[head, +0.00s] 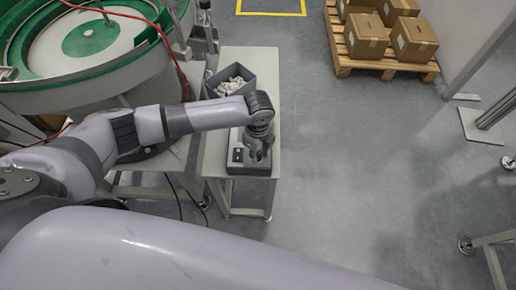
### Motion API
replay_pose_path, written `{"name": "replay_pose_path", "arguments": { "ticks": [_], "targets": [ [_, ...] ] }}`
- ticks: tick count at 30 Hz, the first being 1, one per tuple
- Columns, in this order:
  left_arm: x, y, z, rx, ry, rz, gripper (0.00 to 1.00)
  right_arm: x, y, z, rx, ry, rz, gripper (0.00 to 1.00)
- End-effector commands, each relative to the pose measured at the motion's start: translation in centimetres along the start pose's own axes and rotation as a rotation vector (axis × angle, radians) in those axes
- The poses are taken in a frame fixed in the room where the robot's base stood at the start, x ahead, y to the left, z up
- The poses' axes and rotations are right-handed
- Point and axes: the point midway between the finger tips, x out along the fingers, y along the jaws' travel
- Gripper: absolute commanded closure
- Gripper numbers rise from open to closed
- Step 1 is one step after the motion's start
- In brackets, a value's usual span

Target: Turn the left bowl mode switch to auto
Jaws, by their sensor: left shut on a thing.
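My left gripper (258,152) points down over a dark control box (237,168) on a small pale table. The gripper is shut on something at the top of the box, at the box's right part. The fingers cover what they hold, so I cannot see the mode switch or its position. Small controls (238,154) show on the left part of the box. The green and white feeder bowl (90,42) is at the upper left. My right gripper is not in view.
A grey bin (244,78) of pale parts stands at the back of the pale table (216,166). A pallet (352,66) with cardboard boxes (414,40) is at the upper right. The floor right of the table is clear. A metal frame (494,262) stands at the lower right.

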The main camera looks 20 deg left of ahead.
Motion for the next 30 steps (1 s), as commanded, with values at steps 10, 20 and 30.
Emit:
{"name": "replay_pose_path", "arguments": {
  "ticks": [10,20,30],
  "targets": [
    [-0.6,0.1,0.0,-0.323,0.0,0.003,1.0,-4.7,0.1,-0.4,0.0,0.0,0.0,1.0],
    [-0.5,0.1,-0.1,-0.638,0.001,0.003,1.0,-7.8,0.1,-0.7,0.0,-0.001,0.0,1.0],
    [-0.4,0.1,0.0,-0.959,0.0,0.003,1.0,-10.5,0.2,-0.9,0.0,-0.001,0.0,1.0]
  ]
}}
